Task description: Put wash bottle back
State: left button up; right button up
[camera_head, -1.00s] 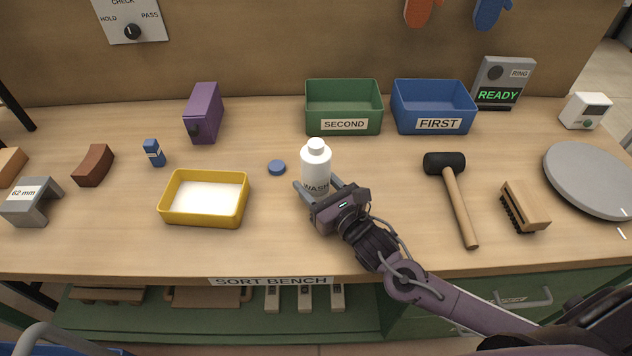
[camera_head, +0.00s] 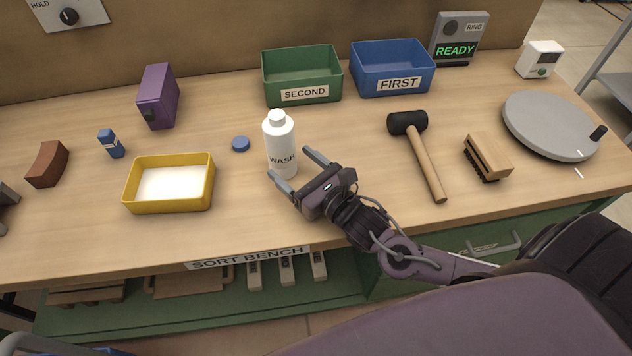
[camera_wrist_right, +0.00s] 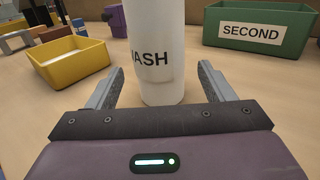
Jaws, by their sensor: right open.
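The white wash bottle (camera_head: 281,146) stands upright on the bench, left of centre in the head view. My right gripper (camera_head: 300,168) is open just in front of it, with its fingers pointing toward the bottle. In the right wrist view the bottle (camera_wrist_right: 157,50) stands just ahead of the gripper (camera_wrist_right: 158,85), its lower part in line with the gap between the two spread fingers. The fingers appear apart from it. The bottle's top is cut off in that view. My left gripper is not in view.
A blue disc (camera_head: 240,144) and a yellow tray (camera_head: 129,190) lie left of the bottle. The green SECOND bin (camera_head: 300,75) and blue FIRST bin (camera_head: 392,68) stand behind. A mallet (camera_head: 426,160), brush (camera_head: 488,155) and grey turntable (camera_head: 550,123) are to the right.

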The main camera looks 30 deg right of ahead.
jog(key=v, duration=0.7)
jog(key=shift+s+r, duration=0.1)
jog(key=shift+s, duration=0.15)
jog(key=shift+s, duration=0.1)
